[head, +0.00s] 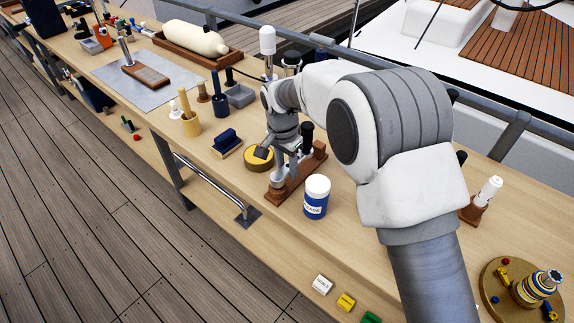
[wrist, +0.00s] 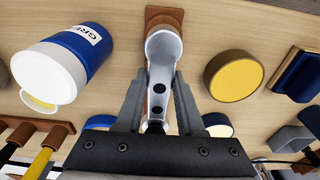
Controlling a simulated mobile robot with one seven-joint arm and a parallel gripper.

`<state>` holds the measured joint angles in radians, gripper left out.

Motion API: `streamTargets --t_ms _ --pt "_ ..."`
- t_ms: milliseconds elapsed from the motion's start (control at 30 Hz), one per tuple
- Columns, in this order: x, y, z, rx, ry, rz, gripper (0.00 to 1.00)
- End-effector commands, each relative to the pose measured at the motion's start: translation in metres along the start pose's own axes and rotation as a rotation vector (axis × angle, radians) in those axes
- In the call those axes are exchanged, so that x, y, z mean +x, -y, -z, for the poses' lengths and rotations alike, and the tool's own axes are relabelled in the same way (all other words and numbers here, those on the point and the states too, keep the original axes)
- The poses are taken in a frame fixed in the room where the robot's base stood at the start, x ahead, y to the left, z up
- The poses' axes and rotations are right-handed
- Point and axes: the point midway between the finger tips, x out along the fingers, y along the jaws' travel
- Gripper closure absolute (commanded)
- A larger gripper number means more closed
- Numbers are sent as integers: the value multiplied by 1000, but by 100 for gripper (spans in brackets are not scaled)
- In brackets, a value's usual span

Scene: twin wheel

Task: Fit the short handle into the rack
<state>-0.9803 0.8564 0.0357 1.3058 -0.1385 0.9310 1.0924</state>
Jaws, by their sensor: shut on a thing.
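The short handle (wrist: 163,46) is a silver-grey metal piece with dark round holes, seen between the fingers in the wrist view. My gripper (wrist: 162,85) is shut on it. In the head view my gripper (head: 285,168) points down over the brown wooden rack (head: 289,190). A silver end of the handle (head: 277,182) shows at the rack's near left end. The rack also shows beyond the handle in the wrist view (wrist: 165,14). I cannot tell whether the handle is seated or just above the rack; my fingers hide part of it.
A blue and white jar (head: 316,198) stands close to the right of the rack. A round yellow-topped tin (head: 257,158) and a blue block (head: 227,144) lie to its left. Small coloured blocks (head: 346,301) lie near the front edge. Bare bench lies between them and the jar.

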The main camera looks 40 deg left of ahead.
Motion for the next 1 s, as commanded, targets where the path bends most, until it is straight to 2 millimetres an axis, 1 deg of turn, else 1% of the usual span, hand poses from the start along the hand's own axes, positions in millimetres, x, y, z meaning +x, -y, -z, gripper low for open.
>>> streamTargets --t_ms 367,400,467,500,600,867,1000 --pt "10 0 -1 0 -1 1 100" --pt "10 0 -1 0 -1 1 61" --pt "9 0 -1 0 -1 1 50" --pt "9 0 -1 0 -1 1 43" --pt "9 0 -1 0 -1 1 28" --pt "10 0 -1 0 1 -1 28" --pt "1 0 -1 0 -1 1 28"
